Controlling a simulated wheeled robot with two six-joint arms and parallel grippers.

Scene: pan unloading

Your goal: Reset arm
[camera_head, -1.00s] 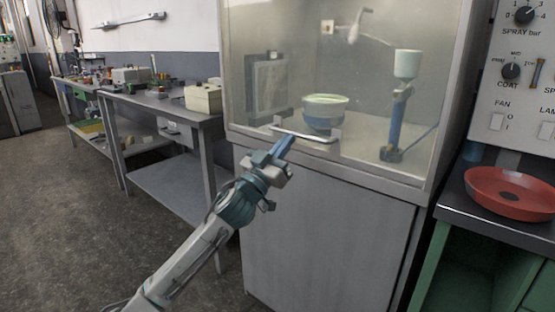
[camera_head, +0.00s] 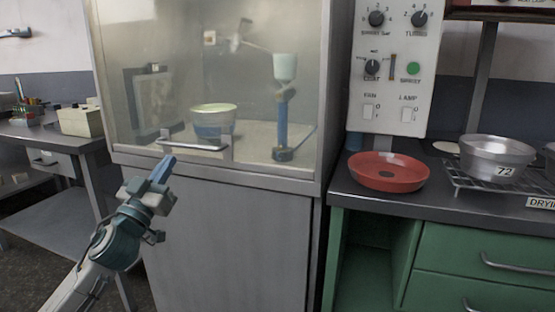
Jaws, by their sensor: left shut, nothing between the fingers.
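My left gripper (camera_head: 164,168) is at the left of the head view, raised, its blue fingers shut with nothing between them. It shows in front of the spray cabinet (camera_head: 230,235), just below and left of the handle (camera_head: 192,146) on the glass front; I cannot tell whether it touches. Behind the closed glass stand a pale green and blue pot (camera_head: 214,121) and a blue stand with a white cup (camera_head: 284,70). My right gripper is not in view.
A red pan (camera_head: 389,171) lies on the dark counter (camera_head: 370,200) at the right. A metal pan marked 72 (camera_head: 495,157) stands on a wire drying rack (camera_head: 462,180). A control panel (camera_head: 391,65) hangs above. A workbench (camera_head: 40,133) is at the left.

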